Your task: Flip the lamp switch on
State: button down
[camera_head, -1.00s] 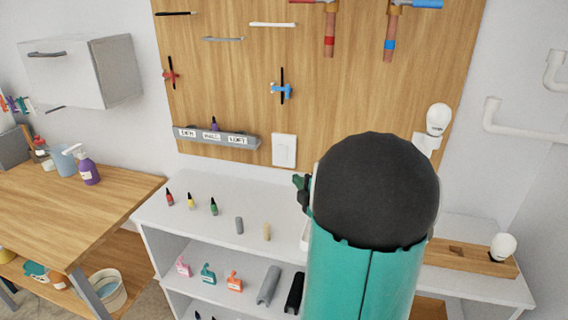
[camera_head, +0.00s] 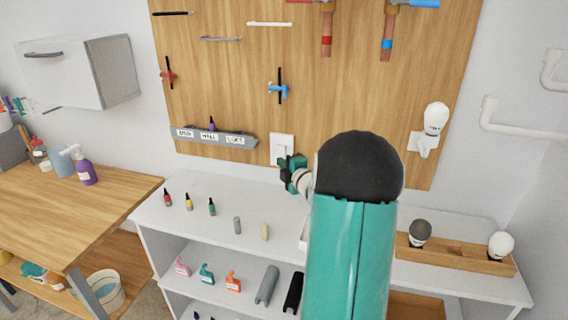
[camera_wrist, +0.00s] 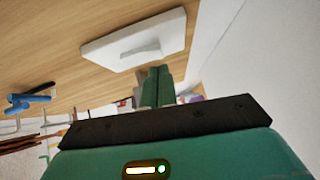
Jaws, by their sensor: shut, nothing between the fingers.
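The white lamp switch (camera_head: 282,146) is a rectangular plate on the wooden wall panel, above the white shelf. It shows large in the wrist view (camera_wrist: 135,42), with a raised rocker in its middle. My gripper (camera_head: 292,170) is just in front of the plate's lower right edge in the head view. In the wrist view my shut, empty fingers (camera_wrist: 157,85) are close to the plate's edge; I cannot tell if they touch it. A white bulb (camera_head: 436,117) sits in a wall socket (camera_head: 423,144) at the right of the panel; it does not look clearly lit.
A grey labelled rack (camera_head: 215,138) is left of the switch. Small bottles (camera_head: 189,202) stand on the white shelf (camera_head: 265,200). A wooden holder (camera_head: 455,254) with a dark bulb (camera_head: 420,231) and a white bulb (camera_head: 501,244) is at the right.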

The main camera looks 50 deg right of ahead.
jog(key=shift+w+d, duration=0.3)
jog(key=shift+d, duration=0.15)
jog(key=shift+f, duration=0.1)
jog(key=shift+w+d, duration=0.1)
jog(key=shift+d, duration=0.1)
jog(key=shift+a+f, duration=0.1)
